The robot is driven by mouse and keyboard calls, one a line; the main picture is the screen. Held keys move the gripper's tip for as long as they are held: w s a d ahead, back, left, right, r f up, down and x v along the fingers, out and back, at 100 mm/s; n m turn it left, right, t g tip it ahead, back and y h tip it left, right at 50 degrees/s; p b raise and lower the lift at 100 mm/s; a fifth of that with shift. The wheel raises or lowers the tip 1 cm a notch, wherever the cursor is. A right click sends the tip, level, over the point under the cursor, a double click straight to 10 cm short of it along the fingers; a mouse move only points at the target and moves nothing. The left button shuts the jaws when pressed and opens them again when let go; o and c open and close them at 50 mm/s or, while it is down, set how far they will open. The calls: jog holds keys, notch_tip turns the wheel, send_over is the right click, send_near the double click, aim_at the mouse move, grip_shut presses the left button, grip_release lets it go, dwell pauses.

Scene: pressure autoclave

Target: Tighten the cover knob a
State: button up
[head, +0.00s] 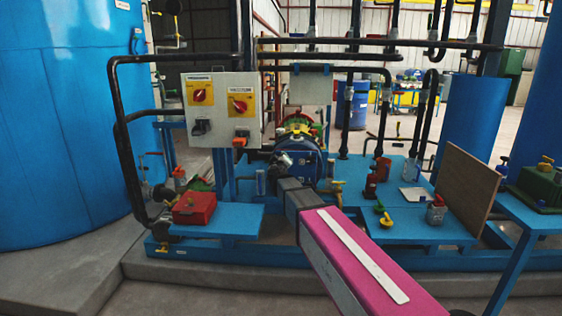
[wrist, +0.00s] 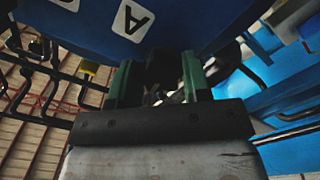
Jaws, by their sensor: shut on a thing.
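The blue round autoclave cover (head: 311,165) stands in the middle of the blue skid in the head view. In the wrist view its blue surface (wrist: 95,22) fills the top and carries a white label with a black A (wrist: 132,19). My gripper (wrist: 160,72) has its two green fingers on either side of a dark knob (wrist: 163,62) beside that label, and is shut on it. In the head view my gripper (head: 284,162) reaches the left front of the cover. The knob is mostly hidden there by the gripper.
A grey control box (head: 222,110) with switches stands close left of the cover. A red box (head: 194,208) sits on the blue shelf at lower left. A brown board (head: 466,190) leans at right. Black pipes (head: 330,70) run overhead and behind.

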jog(key=shift+m, duration=0.6)
jog(key=o, duration=0.9)
jog(key=s, duration=1.1)
jog(key=shift+a, duration=0.15)
jog(key=shift+w+f, duration=0.1)
